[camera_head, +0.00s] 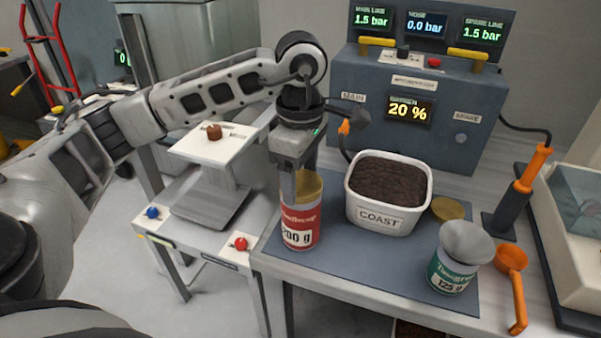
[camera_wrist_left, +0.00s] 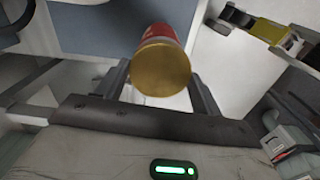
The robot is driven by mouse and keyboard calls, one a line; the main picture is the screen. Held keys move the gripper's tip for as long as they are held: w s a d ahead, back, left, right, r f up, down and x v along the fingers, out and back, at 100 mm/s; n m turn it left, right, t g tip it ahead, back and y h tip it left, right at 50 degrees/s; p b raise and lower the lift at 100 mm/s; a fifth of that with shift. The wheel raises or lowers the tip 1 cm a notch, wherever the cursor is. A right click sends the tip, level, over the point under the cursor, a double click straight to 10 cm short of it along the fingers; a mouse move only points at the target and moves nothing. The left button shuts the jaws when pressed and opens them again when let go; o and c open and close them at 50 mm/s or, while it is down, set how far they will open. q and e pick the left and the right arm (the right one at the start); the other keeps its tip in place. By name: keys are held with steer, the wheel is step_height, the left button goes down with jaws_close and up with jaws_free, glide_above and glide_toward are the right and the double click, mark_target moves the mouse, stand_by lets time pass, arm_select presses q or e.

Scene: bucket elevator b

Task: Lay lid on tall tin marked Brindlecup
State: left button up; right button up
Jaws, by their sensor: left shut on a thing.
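The tall red tin (camera_head: 301,228), marked Brindlecup and 200 g, stands upright at the left front of the blue-grey mat. Its top shows gold in the wrist view (camera_wrist_left: 161,70); I cannot tell how deep the gold surface lies. My left gripper (camera_head: 290,198) points down at the tin, one finger overlapping the near rim. In the wrist view its fingers (camera_wrist_left: 160,85) lie either side of the tin's top, and it is shut on the tin. A round gold lid (camera_head: 448,209) lies on the mat right of the white tub. My right gripper is out of view.
A white COAST tub (camera_head: 377,222) of dark grains stands right of the tin. A teal tin (camera_head: 450,275) with a grey funnel (camera_head: 467,242) and an orange scoop (camera_head: 514,285) are farther right. The gauge console (camera_head: 470,120) stands behind; a white stand (camera_head: 210,150) is left.

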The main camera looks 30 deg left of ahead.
arm_select(q)
steer(key=shift+f+b, duration=0.25)
steer(key=shift+b, duration=0.1)
stand_by(0.6)
stand_by(0.3)
steer(key=o, duration=1.2)
steer(key=shift+r, duration=0.1)
